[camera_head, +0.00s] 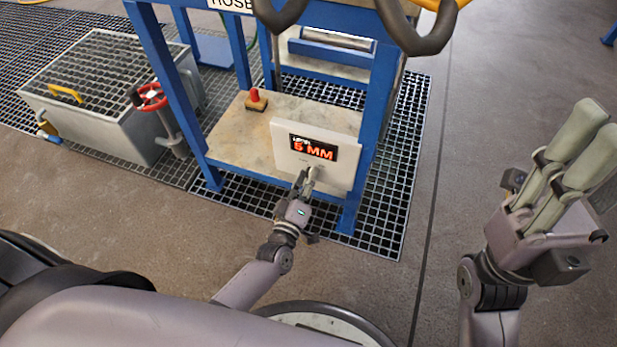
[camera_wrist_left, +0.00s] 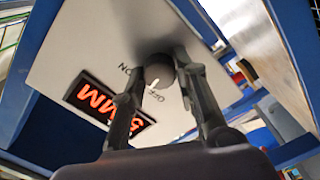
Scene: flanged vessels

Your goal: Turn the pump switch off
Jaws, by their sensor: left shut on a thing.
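The pump switch is a dark round knob (camera_wrist_left: 160,72) with a white mark, set in a white panel (camera_head: 284,155). In the left wrist view, the letters ON and OFF are printed beside the knob. The white mark points down and slightly left, toward the OFF letters. My left gripper (camera_head: 307,180) is shut on the knob, with a dark finger on either side of it in the left wrist view (camera_wrist_left: 156,78). In the head view the gripper partly hides the knob. My right gripper (camera_head: 596,136) is raised at the right, away from the panel and holding nothing visible.
The panel's display (camera_head: 314,147) reads 5 MM in red. A red button (camera_head: 255,97) stands on the shelf of the blue frame (camera_head: 176,85). A grey tank with a grated top (camera_head: 90,125) and a red handwheel (camera_head: 150,97) stand left.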

